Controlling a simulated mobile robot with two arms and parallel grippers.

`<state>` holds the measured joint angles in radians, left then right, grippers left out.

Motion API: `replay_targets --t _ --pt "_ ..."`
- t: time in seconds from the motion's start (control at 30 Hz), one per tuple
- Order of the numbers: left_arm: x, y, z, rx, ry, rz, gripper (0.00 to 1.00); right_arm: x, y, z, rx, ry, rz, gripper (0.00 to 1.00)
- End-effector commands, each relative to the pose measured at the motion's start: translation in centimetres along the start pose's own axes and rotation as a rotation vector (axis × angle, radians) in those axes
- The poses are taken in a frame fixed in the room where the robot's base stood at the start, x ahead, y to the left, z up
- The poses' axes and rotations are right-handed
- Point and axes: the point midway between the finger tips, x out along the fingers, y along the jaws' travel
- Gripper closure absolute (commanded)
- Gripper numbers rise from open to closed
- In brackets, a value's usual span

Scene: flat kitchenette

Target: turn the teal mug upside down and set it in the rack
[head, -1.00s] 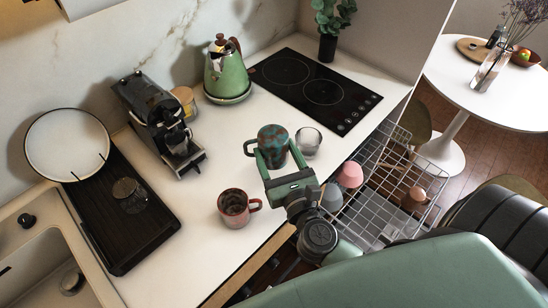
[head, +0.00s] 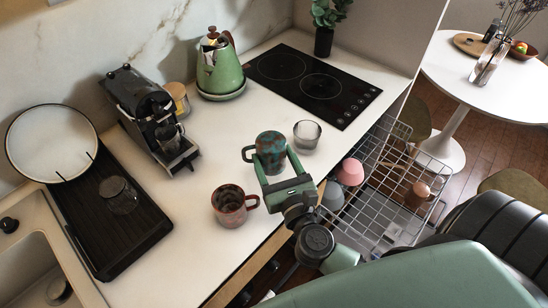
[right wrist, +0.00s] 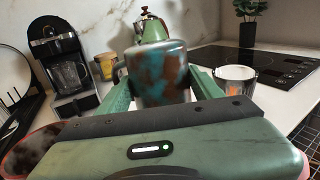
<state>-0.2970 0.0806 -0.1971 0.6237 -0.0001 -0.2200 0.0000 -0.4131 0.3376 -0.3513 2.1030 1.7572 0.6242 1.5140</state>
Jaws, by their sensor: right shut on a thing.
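The teal mug (head: 271,147), mottled with brown, is upright at the counter's front edge side, its handle to the left. My right gripper (head: 278,172) is shut on it, with one finger on each side of its body. In the right wrist view the mug (right wrist: 162,75) fills the space between the green fingers. Whether its base touches the counter I cannot tell. The wire rack (head: 395,190) is pulled out to the right, below counter height, and holds a pink cup (head: 350,172), a grey-blue cup (head: 332,196) and another pinkish item (head: 418,192). My left gripper is not in view.
A red-brown mug (head: 230,205) stands left of my gripper. A green kettle (head: 220,70), a coffee machine (head: 150,120) and a hob (head: 312,85) are behind. The rack's front part looks open.

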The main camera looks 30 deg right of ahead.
Motion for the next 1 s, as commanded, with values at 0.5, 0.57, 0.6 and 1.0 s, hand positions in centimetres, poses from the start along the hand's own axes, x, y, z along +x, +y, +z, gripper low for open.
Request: replay_targets --t 0.5,0.57,0.6,1.0 --pt "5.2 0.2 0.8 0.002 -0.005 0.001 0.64 0.0 0.1 -5.5 0.000 -0.001 -0.001 0.70" --pt "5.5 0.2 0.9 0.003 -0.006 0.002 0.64 0.0 0.1 -5.9 0.000 -0.001 -0.001 0.70" --pt "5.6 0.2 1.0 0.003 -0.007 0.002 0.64 0.0 0.1 -6.0 0.000 -0.002 -0.001 0.70" --pt "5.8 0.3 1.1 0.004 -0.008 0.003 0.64 0.0 0.1 -6.2 0.000 -0.002 0.000 0.70"
